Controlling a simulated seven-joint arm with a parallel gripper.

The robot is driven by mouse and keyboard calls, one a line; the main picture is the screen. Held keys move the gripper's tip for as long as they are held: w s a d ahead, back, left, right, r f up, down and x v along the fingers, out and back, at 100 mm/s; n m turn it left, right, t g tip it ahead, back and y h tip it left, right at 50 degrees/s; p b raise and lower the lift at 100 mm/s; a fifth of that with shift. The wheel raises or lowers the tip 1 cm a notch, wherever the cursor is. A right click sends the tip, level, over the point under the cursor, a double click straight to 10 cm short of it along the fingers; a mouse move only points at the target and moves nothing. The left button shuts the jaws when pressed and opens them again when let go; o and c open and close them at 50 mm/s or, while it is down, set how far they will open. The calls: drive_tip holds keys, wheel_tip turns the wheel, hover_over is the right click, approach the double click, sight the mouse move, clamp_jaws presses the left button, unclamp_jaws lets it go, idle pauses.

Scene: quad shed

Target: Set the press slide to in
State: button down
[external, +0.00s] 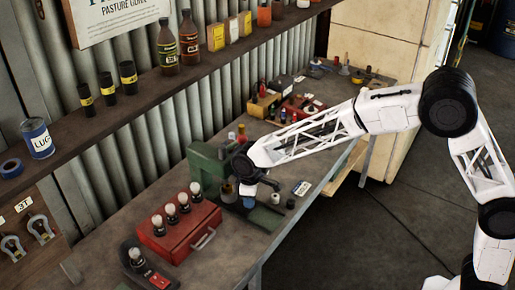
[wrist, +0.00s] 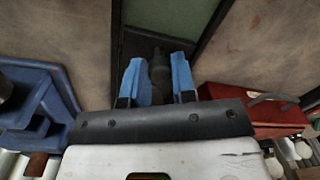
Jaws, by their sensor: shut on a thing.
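The green press (external: 204,168) stands on the bench, with a flat green base (external: 267,217) reaching toward the front edge. My gripper (external: 249,201) is low over this base, beside the press's upright; my wrist hides part of the press. In the wrist view my gripper's blue fingers (wrist: 159,80) are closed around a dark knob (wrist: 160,66). The knob stands on a dark plate at the near end of a green strip (wrist: 174,24). I take it for the slide's knob; how far in the slide sits cannot be told.
A red box (external: 183,231) with a handle and several white bulbs stands left of the press; it also shows in the wrist view (wrist: 252,117). A blue body (wrist: 38,98) is close on the left there. A dark switch box (external: 146,262) and small jars (external: 290,203) are nearby.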

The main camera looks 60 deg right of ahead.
drive_tip(key=shift+w, duration=1)
drive_tip(key=c, duration=0.9)
unclamp_jaws()
drive_tip(key=shift+r, duration=0.1)
drive_tip(key=shift+w+d+r, duration=0.1)
drive_tip(key=shift+d+r, duration=0.05)
drive_tip(key=shift+r, duration=1.75)
drive_tip(key=shift+d+r, duration=0.1)
drive_tip(key=shift+r, duration=1.8)
